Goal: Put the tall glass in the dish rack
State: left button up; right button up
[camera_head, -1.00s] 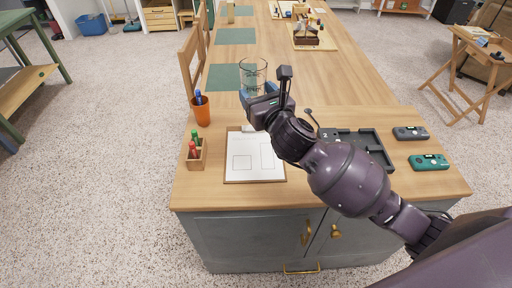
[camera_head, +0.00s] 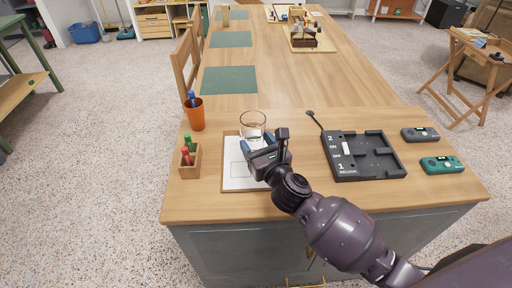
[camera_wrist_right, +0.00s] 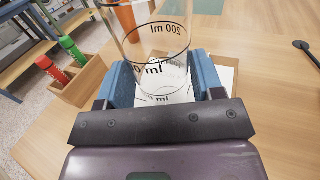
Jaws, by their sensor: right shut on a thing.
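A clear glass vessel (camera_head: 253,122) with black ml markings is held in my right gripper (camera_head: 258,142), over the white sheet on the clipboard in the head view. In the right wrist view the glass (camera_wrist_right: 150,35) stands roughly upright between the blue finger pads of my right gripper (camera_wrist_right: 165,80), which are shut on it. I cannot tell whether its base touches the sheet. No dish rack shows in these views. My left gripper is not in view.
A clipboard (camera_head: 231,178) lies under the glass. An orange cup (camera_head: 196,118) and a wooden marker holder (camera_head: 190,162) stand left. A black two-slot tray (camera_head: 372,170), a grey device (camera_head: 420,134) and a teal device (camera_head: 441,165) lie right. Green mats (camera_head: 229,79) lie beyond; bare tabletop is between.

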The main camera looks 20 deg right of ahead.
jog(key=shift+f, duration=0.75)
jog(key=o, duration=1.1)
